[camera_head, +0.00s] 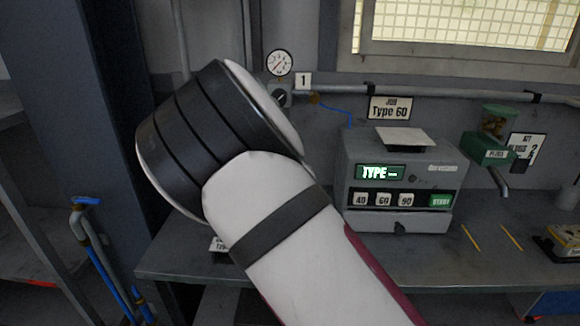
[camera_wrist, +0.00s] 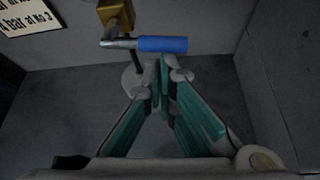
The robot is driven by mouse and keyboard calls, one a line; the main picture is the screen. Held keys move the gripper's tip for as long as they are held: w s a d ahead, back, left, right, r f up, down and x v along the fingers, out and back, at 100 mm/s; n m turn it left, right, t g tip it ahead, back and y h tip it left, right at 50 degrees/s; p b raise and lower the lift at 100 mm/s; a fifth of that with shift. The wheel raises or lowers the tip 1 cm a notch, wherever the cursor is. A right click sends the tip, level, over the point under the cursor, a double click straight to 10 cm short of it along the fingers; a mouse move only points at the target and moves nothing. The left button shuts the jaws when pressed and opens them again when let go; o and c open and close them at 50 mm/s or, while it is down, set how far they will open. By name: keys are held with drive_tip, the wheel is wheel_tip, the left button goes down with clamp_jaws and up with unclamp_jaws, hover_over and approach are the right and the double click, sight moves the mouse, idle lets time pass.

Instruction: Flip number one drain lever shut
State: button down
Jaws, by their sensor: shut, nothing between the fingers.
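A drain lever with a blue sleeve (camera_wrist: 162,44) shows at the top of the wrist view. It lies level across the picture, with its bare metal end under a brass valve body (camera_wrist: 115,13). My gripper (camera_wrist: 163,66) is shut and empty, its tips just below the blue sleeve in the picture. I cannot tell whether they touch it. No number shows on this valve. In the head view my own arm fills the middle, and my gripper is hidden. A "1" plate (camera_head: 303,80) hangs on the wall beside a round gauge (camera_head: 279,63).
A partly cut-off sign (camera_wrist: 25,14) reads "bar at No 3". A round pale flange (camera_wrist: 132,83) lies behind my fingers. In the head view a grey TYPE machine (camera_head: 403,175) stands on the bench (camera_head: 300,268). A blue-handled pipe (camera_head: 84,212) stands at left.

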drive_tip(key=shift+d+r+n+h+p, duration=0.15)
drive_tip(key=shift+r+n+h+p, duration=0.2)
drive_tip(key=shift+n+h+p, duration=0.25)
idle(0.4)
